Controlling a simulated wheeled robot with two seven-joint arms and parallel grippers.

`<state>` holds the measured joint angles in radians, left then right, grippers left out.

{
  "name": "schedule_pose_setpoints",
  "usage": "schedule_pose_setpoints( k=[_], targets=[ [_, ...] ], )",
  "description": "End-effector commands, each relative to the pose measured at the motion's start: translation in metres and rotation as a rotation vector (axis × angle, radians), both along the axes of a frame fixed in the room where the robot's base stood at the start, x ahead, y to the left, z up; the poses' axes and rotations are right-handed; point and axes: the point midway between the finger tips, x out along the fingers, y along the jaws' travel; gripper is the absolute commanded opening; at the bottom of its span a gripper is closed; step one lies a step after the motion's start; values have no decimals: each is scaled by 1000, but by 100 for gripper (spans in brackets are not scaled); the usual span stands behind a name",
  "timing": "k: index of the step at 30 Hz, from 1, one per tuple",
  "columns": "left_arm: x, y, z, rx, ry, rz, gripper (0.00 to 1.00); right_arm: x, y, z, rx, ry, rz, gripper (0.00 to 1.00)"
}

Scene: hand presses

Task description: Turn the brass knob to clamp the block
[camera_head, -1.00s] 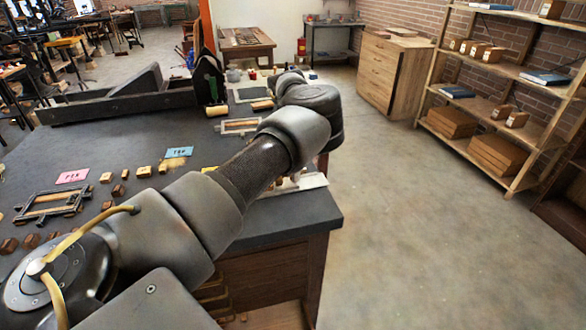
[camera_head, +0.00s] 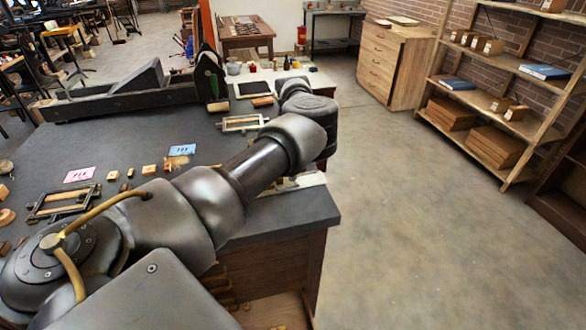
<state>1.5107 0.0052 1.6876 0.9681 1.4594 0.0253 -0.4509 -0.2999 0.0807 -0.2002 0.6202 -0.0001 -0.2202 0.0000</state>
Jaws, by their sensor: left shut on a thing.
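My left arm crosses the bench (camera_head: 110,130) from the lower left up to a dark elbow (camera_head: 310,112) over the bench's right edge. Its gripper and whatever it holds are hidden behind the arm. I cannot make out the brass knob or a clamped block. A small frame with pale bars (camera_head: 241,123) lies on the bench beside the elbow. A darker frame (camera_head: 62,203) lies at the left, partly behind the arm. Several small wooden blocks (camera_head: 149,169) stand between the frames. My right gripper is out of view.
A pink card (camera_head: 80,174) and a blue card (camera_head: 183,150) lie among the blocks. A long dark press (camera_head: 135,97) stands along the bench's far side. Past the bench's right edge is bare floor (camera_head: 420,235), with a wooden drawer cabinet (camera_head: 388,65) and shelves (camera_head: 480,120) beyond.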

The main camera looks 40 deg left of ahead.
Motion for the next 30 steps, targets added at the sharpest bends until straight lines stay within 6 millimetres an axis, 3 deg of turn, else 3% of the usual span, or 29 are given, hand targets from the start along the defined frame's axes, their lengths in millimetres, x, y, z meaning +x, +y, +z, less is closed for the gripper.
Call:
schedule_pose_setpoints(
  k=[17, 18, 19, 30],
  targets=[
    [-1, -2, -2, -4, 5, -30, 0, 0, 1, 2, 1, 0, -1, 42],
    [-1, -2, -2, -4, 5, -30, 24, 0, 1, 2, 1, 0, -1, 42],
    [-1, -2, -2, -4, 5, -30, 28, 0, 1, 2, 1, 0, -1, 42],
    [1, -1, 5, -2, -1, -27, 30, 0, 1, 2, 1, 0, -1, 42]
  ],
)
